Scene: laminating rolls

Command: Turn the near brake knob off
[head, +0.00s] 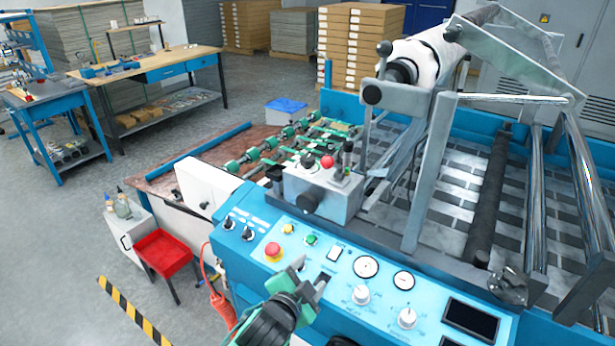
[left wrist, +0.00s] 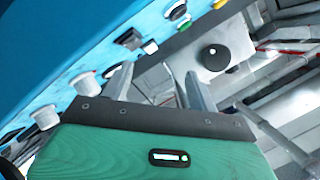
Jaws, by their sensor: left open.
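Several knobs could be the near brake knob, and their labels are too small to read. Two white dial knobs, one (head: 361,294) below the gauges and one (head: 407,317) to its right, sit on the blue control panel (head: 345,247). Two black switch knobs (head: 228,223) (head: 248,234) sit at the panel's left end. A round black knob (head: 310,201) is on the grey block behind the panel; a round black knob also shows in the left wrist view (left wrist: 215,58). My left gripper (head: 312,277) is open and empty above the panel's front, left of the white knobs. My right gripper is out of view.
A red emergency button (head: 273,251) and a green button (head: 312,239) are close to my left gripper. Two round gauges (head: 366,267) (head: 404,280) and a dark screen (head: 470,320) are on the panel. Metal bars and rollers (head: 490,200) stand behind. A red stool (head: 163,254) is at left.

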